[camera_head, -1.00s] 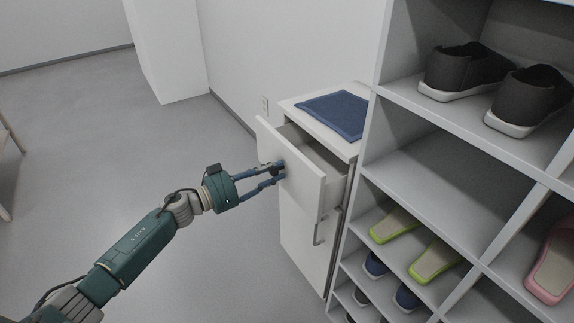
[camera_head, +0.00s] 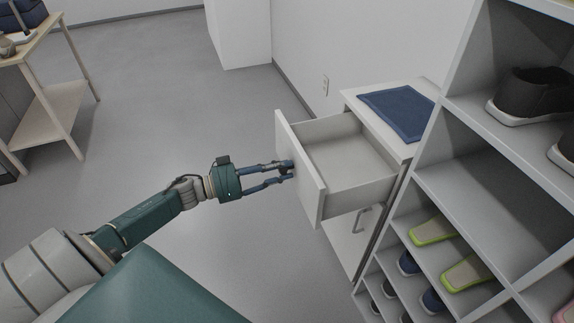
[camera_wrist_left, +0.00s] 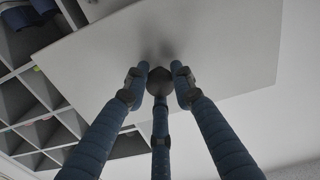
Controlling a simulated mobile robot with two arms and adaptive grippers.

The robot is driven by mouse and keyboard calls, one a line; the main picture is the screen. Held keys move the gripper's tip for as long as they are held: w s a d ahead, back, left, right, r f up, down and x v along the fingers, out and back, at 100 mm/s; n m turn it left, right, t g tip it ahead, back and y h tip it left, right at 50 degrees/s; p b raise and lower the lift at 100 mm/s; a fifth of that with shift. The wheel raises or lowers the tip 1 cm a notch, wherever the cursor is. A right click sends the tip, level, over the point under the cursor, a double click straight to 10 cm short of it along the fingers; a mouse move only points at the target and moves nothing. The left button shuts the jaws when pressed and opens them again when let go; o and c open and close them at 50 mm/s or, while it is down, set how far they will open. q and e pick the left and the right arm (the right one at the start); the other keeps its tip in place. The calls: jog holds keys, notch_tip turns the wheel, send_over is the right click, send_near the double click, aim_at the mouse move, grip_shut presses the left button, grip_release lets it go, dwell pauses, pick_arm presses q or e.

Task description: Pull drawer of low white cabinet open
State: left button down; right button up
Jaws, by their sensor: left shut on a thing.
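The low white cabinet (camera_head: 385,165) stands against the wall, left of the shoe shelf in the head view. Its top drawer (camera_head: 345,160) is pulled well out, and its inside looks empty. My left gripper (camera_head: 288,169) is at the drawer's front panel (camera_head: 299,165), with its fingers closed around a dark round knob. In the left wrist view the fingers close around the knob (camera_wrist_left: 160,82), against the pale drawer front (camera_wrist_left: 190,50). My right gripper is not in view.
A blue mat (camera_head: 398,112) lies on the cabinet top. The shoe shelf (camera_head: 480,190) stands close on the right with shoes and slippers. A lower handle (camera_head: 361,219) shows beneath the drawer. A wooden table (camera_head: 52,95) is at the far left. The floor between is clear.

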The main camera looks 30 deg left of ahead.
pick_arm(q)
jog(key=c, duration=1.4)
grip_release()
jog(key=shift+c, duration=0.2)
jog(key=shift+s+a, duration=0.1)
jog(key=v, duration=1.2)
